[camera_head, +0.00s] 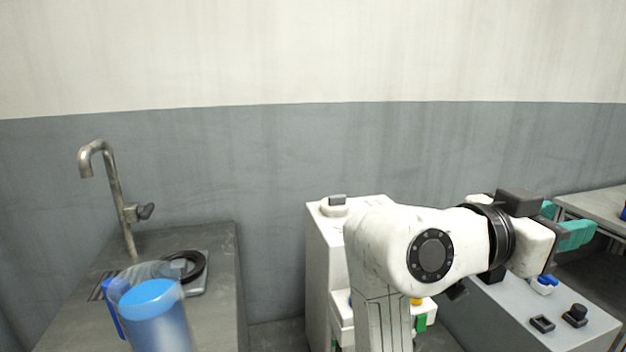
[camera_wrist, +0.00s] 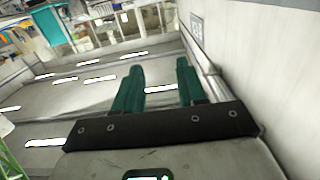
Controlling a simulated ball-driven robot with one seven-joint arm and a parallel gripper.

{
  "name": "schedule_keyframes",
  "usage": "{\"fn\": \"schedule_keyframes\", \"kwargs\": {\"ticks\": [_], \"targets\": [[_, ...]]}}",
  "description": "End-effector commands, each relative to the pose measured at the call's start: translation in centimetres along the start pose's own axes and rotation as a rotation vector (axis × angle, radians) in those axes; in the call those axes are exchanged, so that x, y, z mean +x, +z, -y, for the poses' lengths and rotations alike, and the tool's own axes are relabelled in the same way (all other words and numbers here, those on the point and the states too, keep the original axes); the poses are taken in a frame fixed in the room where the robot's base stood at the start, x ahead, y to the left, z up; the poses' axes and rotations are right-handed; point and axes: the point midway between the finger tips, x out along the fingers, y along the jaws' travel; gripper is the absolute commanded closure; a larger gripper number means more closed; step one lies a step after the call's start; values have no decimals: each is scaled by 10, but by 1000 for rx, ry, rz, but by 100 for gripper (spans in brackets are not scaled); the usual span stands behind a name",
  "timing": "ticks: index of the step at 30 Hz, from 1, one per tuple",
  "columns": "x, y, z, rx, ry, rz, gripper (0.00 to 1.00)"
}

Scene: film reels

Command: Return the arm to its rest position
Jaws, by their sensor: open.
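My gripper (camera_head: 562,228) is at the right of the head view, at the end of my white arm, with teal fingers pointing right. In the wrist view its two teal fingers (camera_wrist: 160,90) stand apart with nothing between them. Behind them in that view are a pale surface with bright light strips and a pale wall on the right. My arm is bent, raised in front of the white cabinet and grey-topped bench.
A sink counter (camera_head: 225,290) with a metal faucet (camera_head: 118,205) stands at left. A blue-lidded jug (camera_head: 155,300) and a black ring (camera_head: 196,262) are there. A white machine (camera_head: 322,245) stands behind my arm. A control panel (camera_head: 560,318) with knobs is below my gripper. A table (camera_head: 598,206) is far right.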

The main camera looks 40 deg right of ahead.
Motion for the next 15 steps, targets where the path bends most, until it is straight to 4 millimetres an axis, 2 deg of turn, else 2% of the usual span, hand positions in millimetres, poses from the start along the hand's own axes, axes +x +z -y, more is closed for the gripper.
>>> {"fn": "schedule_keyframes", "kwargs": {"ticks": [2,8,15], "targets": [[0,0,0,0,0,0,60],[2,21,16,-71,-89,24,60],[2,59,40,-190,-229,69,60]]}}
